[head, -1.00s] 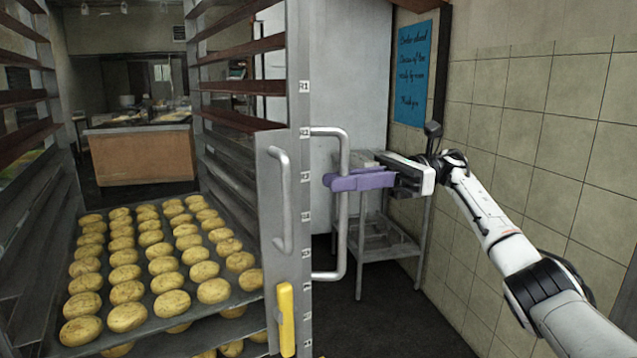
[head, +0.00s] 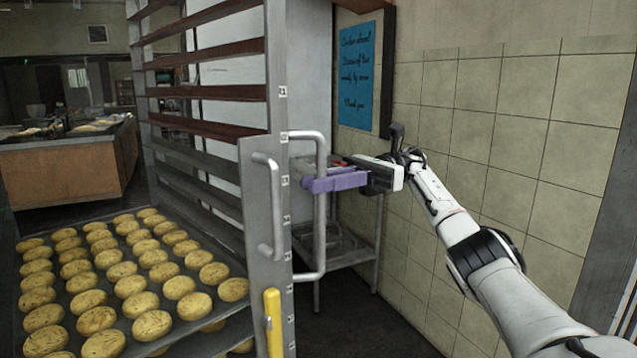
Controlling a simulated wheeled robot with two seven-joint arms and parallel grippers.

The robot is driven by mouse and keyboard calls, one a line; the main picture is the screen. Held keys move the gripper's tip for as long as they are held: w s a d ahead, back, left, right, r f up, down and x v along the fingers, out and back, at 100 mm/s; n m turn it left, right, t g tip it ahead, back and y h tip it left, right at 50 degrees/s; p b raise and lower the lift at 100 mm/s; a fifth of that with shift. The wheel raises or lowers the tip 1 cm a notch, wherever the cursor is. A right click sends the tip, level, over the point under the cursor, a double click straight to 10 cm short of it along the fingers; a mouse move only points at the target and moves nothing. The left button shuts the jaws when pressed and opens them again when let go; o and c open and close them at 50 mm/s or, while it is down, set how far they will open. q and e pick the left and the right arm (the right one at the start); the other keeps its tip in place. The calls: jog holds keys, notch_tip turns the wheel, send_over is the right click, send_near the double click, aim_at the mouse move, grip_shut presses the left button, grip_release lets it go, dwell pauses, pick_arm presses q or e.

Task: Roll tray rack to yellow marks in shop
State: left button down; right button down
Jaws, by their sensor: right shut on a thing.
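The tall metal tray rack (head: 265,205) stands at the left and centre, with dark slide rails and several round baked pieces (head: 131,286) on a tray low in it. A grey vertical handle (head: 320,225) sticks out from its right side. My right gripper (head: 322,183), with purple fingers, is shut on this handle near its upper part. A second grey handle (head: 270,205) and a yellow lever (head: 273,322) sit on the rack's front post. My left gripper is not in view. No yellow floor marks show.
A tiled wall (head: 510,150) runs close along the right, beside my right arm. A small metal table (head: 345,245) stands behind the gripper. A wood-fronted counter (head: 65,170) is at the far left. Dark floor (head: 375,325) shows between rack and wall.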

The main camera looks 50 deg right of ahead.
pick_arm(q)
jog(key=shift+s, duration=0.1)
pick_arm(e)
jog(key=shift+f, duration=0.1)
jog(key=c, duration=1.7)
grip_release()
jog(key=shift+c, duration=0.2)
